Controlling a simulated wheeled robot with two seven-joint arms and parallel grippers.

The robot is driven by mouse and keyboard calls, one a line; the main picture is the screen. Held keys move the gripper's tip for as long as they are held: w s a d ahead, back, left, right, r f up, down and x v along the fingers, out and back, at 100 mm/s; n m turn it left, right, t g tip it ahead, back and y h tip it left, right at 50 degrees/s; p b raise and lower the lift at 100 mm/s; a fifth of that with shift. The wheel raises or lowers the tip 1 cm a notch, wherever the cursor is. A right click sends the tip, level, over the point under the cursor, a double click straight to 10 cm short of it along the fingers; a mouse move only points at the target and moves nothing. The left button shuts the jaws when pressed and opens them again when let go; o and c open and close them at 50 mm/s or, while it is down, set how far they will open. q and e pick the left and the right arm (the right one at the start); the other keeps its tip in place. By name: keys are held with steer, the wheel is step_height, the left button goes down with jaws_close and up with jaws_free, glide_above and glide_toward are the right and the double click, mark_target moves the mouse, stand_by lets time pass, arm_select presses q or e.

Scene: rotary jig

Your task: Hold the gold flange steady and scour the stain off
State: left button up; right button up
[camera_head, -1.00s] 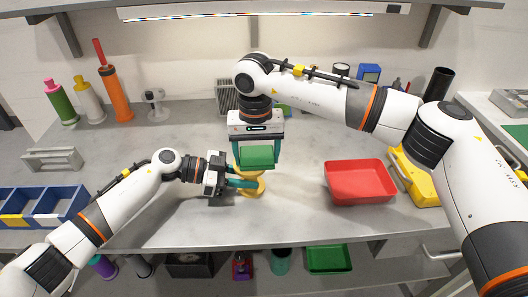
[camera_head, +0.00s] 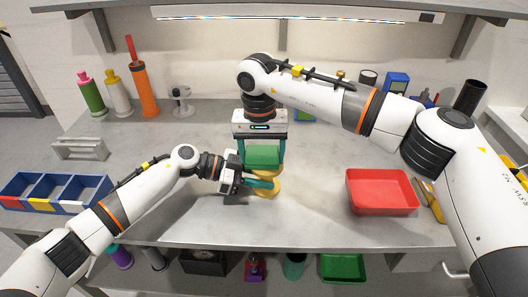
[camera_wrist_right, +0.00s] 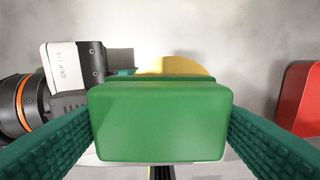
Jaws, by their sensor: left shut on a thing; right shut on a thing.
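The gold flange (camera_head: 267,192) stands on the grey workbench in the middle, a round foot with a wider gold disc above it. My left gripper (camera_head: 260,180) is shut on the flange from the left, its teal fingers at the part between disc and foot. My right gripper (camera_head: 264,150) points down from above, shut on a green scouring block (camera_head: 263,158). The block is over the flange's top; whether it touches cannot be told. In the right wrist view the green block (camera_wrist_right: 160,122) fills the middle and hides most of the gold flange (camera_wrist_right: 178,66). No stain shows.
A red tray (camera_head: 382,207) is at the right of the bench, with a yellow item (camera_head: 432,200) beyond it. A blue divided bin (camera_head: 45,208) and a grey rack (camera_head: 80,149) are at the left. Several bottles stand at the back left. Bench between bin and arms is clear.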

arm_select(q)
steer(key=shift+s+d+f, duration=0.1)
steer(key=shift+s+d, duration=0.4)
steer(key=shift+d, duration=0.35)
arm_select(e)
steer(key=shift+s+d+r+y, duration=0.35)
steer(key=shift+s+d, duration=0.1)
steer(key=shift+d, duration=0.25)
arm_select(q)
steer(key=shift+w+a, duration=0.1)
steer(key=shift+a, duration=0.15)
arm_select(e)
steer(key=shift+d, duration=0.6)
arm_select(q)
steer(key=shift+w, duration=0.1)
arm_select(e)
steer(key=shift+s+d+f, duration=0.1)
steer(key=shift+d+f, duration=0.05)
steer(key=shift+d, duration=0.6)
steer(key=shift+s+d+f, duration=0.1)
steer(key=shift+d, duration=0.65)
steer(key=shift+r, duration=0.1)
steer(key=shift+r, duration=2.9)
step_height(320, 180, up, 3)
